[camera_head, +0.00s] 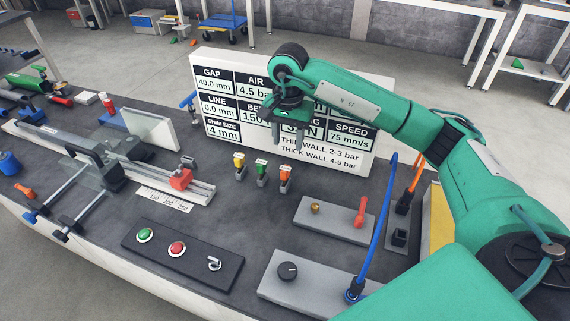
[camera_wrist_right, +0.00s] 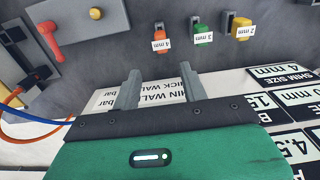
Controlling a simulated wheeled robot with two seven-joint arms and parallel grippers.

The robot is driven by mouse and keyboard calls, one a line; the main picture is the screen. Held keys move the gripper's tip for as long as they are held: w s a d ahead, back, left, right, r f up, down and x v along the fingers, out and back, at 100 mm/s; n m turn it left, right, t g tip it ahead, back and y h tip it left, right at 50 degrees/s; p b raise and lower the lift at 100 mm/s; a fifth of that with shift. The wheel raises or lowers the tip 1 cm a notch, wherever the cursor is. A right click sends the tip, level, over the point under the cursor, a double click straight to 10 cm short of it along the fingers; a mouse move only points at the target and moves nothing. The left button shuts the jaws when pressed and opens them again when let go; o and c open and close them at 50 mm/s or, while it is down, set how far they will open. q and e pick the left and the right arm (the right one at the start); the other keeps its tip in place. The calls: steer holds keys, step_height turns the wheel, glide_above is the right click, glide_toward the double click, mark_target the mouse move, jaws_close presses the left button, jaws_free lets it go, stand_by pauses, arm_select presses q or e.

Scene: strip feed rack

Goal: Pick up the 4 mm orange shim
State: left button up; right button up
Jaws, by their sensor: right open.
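The orange shim (camera_head: 285,174) stands upright in a small grey holder on the dark bench, at the right end of a row of three shims. In the right wrist view the orange shim (camera_wrist_right: 160,36) carries a "4 mm" label. My right gripper (camera_head: 289,136) is open and empty, above and behind the shim row, in front of the white sign board. In the wrist view its two fingers (camera_wrist_right: 162,86) are apart, with the orange shim beyond them. My left gripper is not in view.
A green shim (camera_head: 261,168) and a yellow shim (camera_head: 239,161) stand left of the orange one. The sign board (camera_head: 222,125) rises behind. A grey plate with a red lever (camera_head: 335,224) lies to the right, and a button panel (camera_head: 200,263) in front.

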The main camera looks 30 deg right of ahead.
mark_target(286, 168)
step_height(286, 168, down, 6)
steer(key=shift+s+a+f+p, duration=0.1)
steer(key=shift+f+p, duration=0.05)
steer(key=shift+p, duration=0.45)
steer(key=shift+f, duration=0.35)
steer(key=shift+f+p, duration=0.3)
steer(key=shift+f, duration=0.15)
steer(key=f, duration=0.1)
steer(key=f+p, duration=0.1)
steer(key=f, duration=0.2)
steer(key=shift+a+p, duration=0.3)
steer(key=shift+p, duration=0.05)
steer(key=shift+f, duration=0.3)
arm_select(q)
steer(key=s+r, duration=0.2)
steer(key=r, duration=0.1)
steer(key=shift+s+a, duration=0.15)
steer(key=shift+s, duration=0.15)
arm_select(e)
jaws_close()
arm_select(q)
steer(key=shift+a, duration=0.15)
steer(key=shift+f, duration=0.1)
